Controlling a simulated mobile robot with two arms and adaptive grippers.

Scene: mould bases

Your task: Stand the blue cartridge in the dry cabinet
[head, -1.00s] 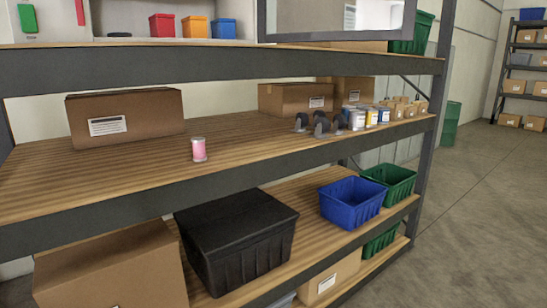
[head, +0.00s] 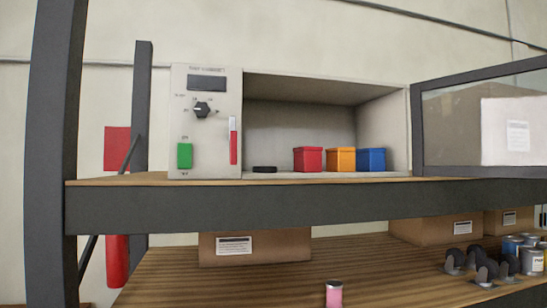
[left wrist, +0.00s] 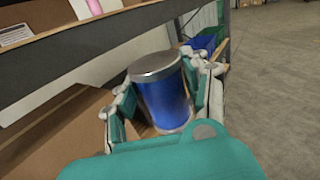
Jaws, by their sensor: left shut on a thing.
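The blue cartridge (left wrist: 165,98), a blue cylinder with a silver metal lid, shows in the left wrist view. My left gripper (left wrist: 163,108) is shut on it, with teal finger pads on both sides. The dry cabinet (head: 300,128) stands on the upper shelf in the head view, its door (head: 485,120) swung open to the right. Inside it are a black disc (head: 264,169) and red (head: 308,159), orange (head: 341,159) and blue (head: 371,159) boxes. Neither gripper shows in the head view.
A grey beam (head: 300,207) runs along the upper shelf's front edge. Below are a pink cartridge (head: 334,294), a cardboard box (head: 255,247), grey caster-like parts (head: 485,264) and several cans (head: 532,262). A grey upright (head: 55,120) stands at left.

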